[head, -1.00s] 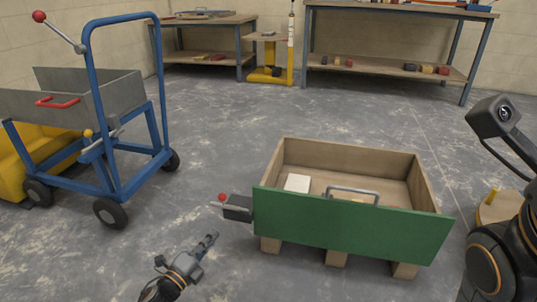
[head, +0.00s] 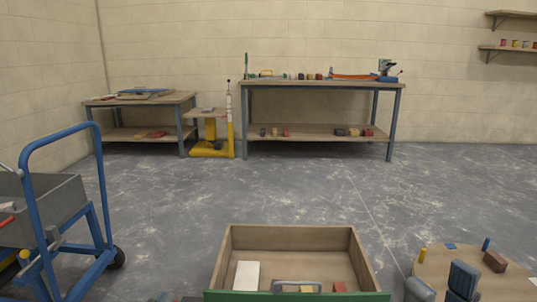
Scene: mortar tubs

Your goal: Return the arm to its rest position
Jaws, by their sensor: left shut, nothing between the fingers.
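Only a small dark grey tip of my left gripper (head: 161,297) shows at the bottom edge of the head view, left of the wooden crate. It is shut with nothing held. The rest of my left arm is below the picture. The wooden crate (head: 290,237) with a green front (head: 230,296) stands at the bottom middle. A white block (head: 247,275) and a grey handle show in or at it.
A blue-framed cart (head: 100,200) with a grey tub stands at the left. A round wooden top (head: 440,262) with several small blocks is at the lower right. Two workbenches (head: 320,84) (head: 140,100) and a yellow stand (head: 230,135) are at the back. The middle floor is clear.

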